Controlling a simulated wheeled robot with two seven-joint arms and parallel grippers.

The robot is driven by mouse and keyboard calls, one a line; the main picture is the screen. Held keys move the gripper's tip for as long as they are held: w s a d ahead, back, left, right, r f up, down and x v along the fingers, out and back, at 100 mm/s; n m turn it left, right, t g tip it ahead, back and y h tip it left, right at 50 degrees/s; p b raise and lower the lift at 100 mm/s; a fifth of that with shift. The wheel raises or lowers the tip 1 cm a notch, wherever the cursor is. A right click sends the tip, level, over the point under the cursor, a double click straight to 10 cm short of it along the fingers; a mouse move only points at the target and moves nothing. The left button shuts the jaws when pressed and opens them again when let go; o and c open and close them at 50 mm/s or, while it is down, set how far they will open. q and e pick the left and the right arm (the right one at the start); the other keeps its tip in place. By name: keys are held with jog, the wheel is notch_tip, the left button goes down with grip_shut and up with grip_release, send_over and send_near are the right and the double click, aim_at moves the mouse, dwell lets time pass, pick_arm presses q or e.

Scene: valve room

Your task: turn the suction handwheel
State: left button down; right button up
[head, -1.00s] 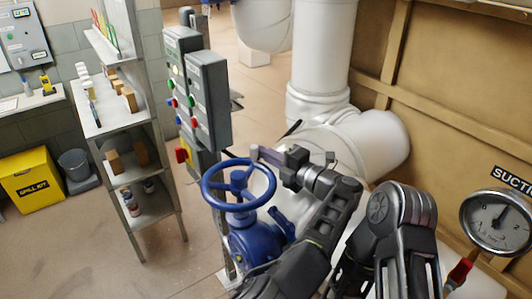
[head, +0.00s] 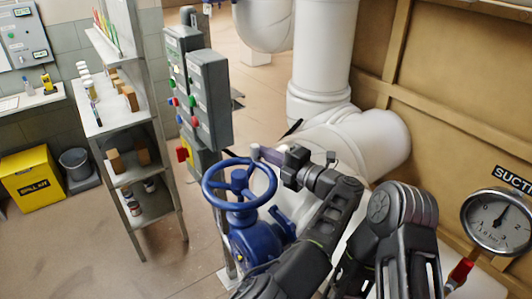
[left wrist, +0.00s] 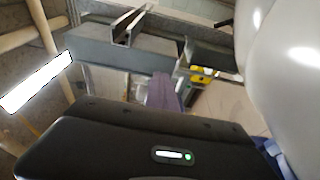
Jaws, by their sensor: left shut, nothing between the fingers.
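The blue handwheel (head: 207,190) sits on a blue valve body (head: 254,243) left of centre in the head view, its rim and spokes facing up. My left gripper (head: 257,152) is shut and empty, its fingertips at the far right edge of the rim. I cannot tell whether they touch it. In the left wrist view the purple-grey fingers (left wrist: 164,92) show close together, and a bit of blue shows at the lower right edge. My right gripper is out of view; only its arm shows.
Control boxes (head: 210,100) stand just behind the wheel. A metal shelf (head: 152,205) is to the left, a thick white pipe (head: 320,60) behind. A pressure gauge (head: 497,221) with a red-handled tap is at the right, before a tan wall.

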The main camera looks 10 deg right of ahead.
pick_arm(q)
notch_tip(320, 180, up, 10)
jog(key=p, duration=0.5)
jog(key=c, duration=2.2)
grip_release()
